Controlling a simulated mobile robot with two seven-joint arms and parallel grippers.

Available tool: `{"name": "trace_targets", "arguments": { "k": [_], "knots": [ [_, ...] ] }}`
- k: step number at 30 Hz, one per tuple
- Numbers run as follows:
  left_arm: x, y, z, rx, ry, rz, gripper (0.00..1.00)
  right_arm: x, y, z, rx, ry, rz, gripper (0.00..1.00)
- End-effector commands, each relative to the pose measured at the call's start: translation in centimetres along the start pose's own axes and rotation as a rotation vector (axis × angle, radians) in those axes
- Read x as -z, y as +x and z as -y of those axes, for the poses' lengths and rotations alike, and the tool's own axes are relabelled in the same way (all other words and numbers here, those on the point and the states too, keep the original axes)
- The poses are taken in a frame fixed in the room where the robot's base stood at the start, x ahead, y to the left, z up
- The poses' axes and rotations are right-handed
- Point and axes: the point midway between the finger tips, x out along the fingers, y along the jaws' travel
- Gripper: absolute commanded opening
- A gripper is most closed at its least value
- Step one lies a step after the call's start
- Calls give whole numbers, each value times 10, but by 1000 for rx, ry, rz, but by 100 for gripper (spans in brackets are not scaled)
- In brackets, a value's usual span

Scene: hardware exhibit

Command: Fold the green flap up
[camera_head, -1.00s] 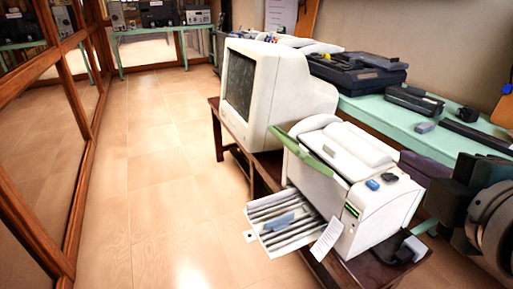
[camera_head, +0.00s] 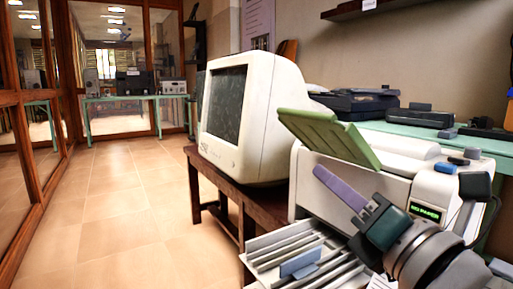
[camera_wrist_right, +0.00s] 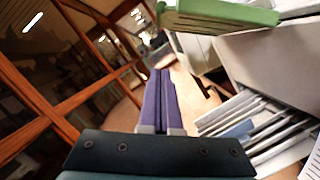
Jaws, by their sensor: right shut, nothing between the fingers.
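The green flap (camera_head: 328,137) sits at the upper left front of the white printer (camera_head: 375,188). It stands out tilted, its broad face showing; it also shows at the top of the right wrist view (camera_wrist_right: 222,16). My right gripper (camera_head: 318,170) has purple fingers, shut and empty. Its tips are just below the flap in the head view, and a gap shows between them and the flap in the right wrist view (camera_wrist_right: 160,75). I cannot tell the depth between them. My left gripper is not in view.
A slatted paper tray (camera_head: 295,250) juts out below the flap. A white monitor (camera_head: 250,120) stands left of the printer on a brown wooden table (camera_head: 255,205). Black devices (camera_head: 355,103) lie on the green table behind. The tiled floor (camera_head: 125,215) at left is clear.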

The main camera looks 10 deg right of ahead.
Motion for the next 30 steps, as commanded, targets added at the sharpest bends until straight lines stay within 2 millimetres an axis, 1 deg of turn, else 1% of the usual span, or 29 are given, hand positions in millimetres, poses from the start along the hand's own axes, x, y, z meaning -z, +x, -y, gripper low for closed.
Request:
{"name": "trace_targets", "arguments": {
  "k": [5, 9, 15, 18, 21, 25, 30],
  "knots": [
    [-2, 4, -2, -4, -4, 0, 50, -1, 29, -1, -3, -1, 3, 0],
    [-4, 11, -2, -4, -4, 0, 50, 0, 57, 0, -2, 0, 3, 0],
    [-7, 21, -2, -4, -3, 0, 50, 0, 95, 0, 0, 2, 2, 0],
    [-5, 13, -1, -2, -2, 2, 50, -20, 99, -2, 0, -3, 2, 0],
    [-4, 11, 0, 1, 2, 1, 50, -31, 102, -1, 1, -1, 1, 0],
    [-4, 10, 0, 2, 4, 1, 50, -38, 103, -1, 1, 1, 0, 0],
    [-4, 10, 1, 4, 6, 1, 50, -40, 104, -1, 2, 3, -1, 0]
  ]
}}
